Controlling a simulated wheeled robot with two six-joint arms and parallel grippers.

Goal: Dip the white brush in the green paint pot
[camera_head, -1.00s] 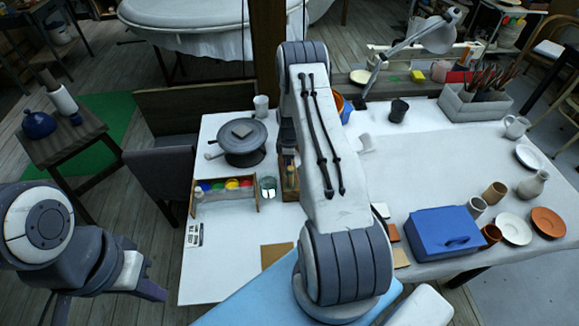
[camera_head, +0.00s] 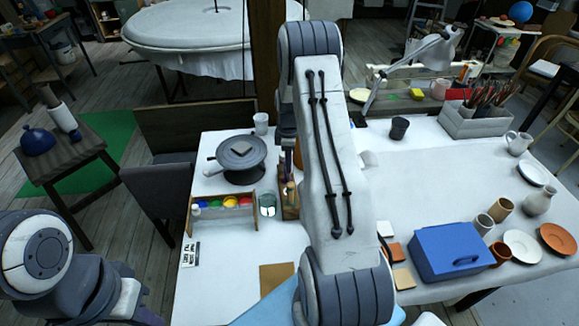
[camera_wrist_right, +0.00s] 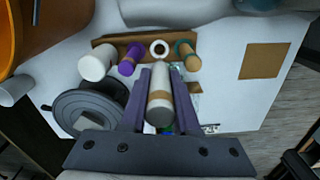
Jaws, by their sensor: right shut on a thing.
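My right gripper (camera_wrist_right: 163,85) is shut on the white brush (camera_wrist_right: 158,102), whose thick white handle with a tan band shows between the fingers in the wrist view. In the head view the gripper (camera_head: 287,150) is partly hidden by my arm, close to the wooden brush holder (camera_head: 289,207). The brush tip is hidden. The green paint pot (camera_head: 215,203) sits in a wooden rack (camera_head: 225,222), left of the holder and apart from the gripper. My left gripper (camera_head: 135,312) is at the lower left, its fingers not clearly seen.
Several other brushes stand in the holder (camera_wrist_right: 118,39), including a purple one (camera_wrist_right: 130,60). A glass jar (camera_head: 267,205) stands between rack and holder. A dark turntable (camera_head: 240,165) is behind the rack. A blue box (camera_head: 450,250) is at the right.

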